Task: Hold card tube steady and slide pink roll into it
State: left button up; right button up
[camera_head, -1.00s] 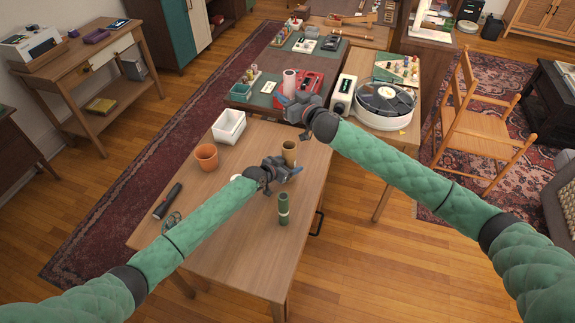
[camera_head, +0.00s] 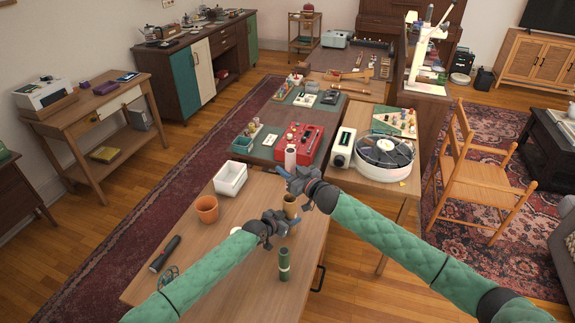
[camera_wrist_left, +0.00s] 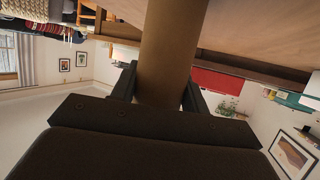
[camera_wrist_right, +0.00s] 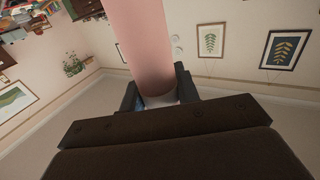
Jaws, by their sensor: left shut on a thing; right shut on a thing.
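The brown card tube (camera_head: 291,206) stands upright near the far right of the wooden table. My left gripper (camera_head: 287,222) is shut on it; the left wrist view shows the tube (camera_wrist_left: 172,50) between the fingers. The pale pink roll (camera_head: 290,157) is upright, above the tube in the head view. My right gripper (camera_head: 290,176) is shut on it; the right wrist view shows the roll (camera_wrist_right: 143,40) between the fingers. The right gripper hides the roll's lower end, so I cannot tell whether it touches the tube's mouth.
On the table (camera_head: 215,270) are a white tray (camera_head: 231,180), a terracotta pot (camera_head: 207,208), a black torch-like object (camera_head: 165,253) and a green cylinder (camera_head: 284,265). A turntable (camera_head: 385,150) and a red device (camera_head: 299,143) stand on surfaces beyond.

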notch_tip(320, 180, down, 10)
dwell(1.8)
dwell(0.3)
jog(key=o, duration=1.1)
jog(key=shift+c, duration=0.2)
jog(key=v, duration=1.2)
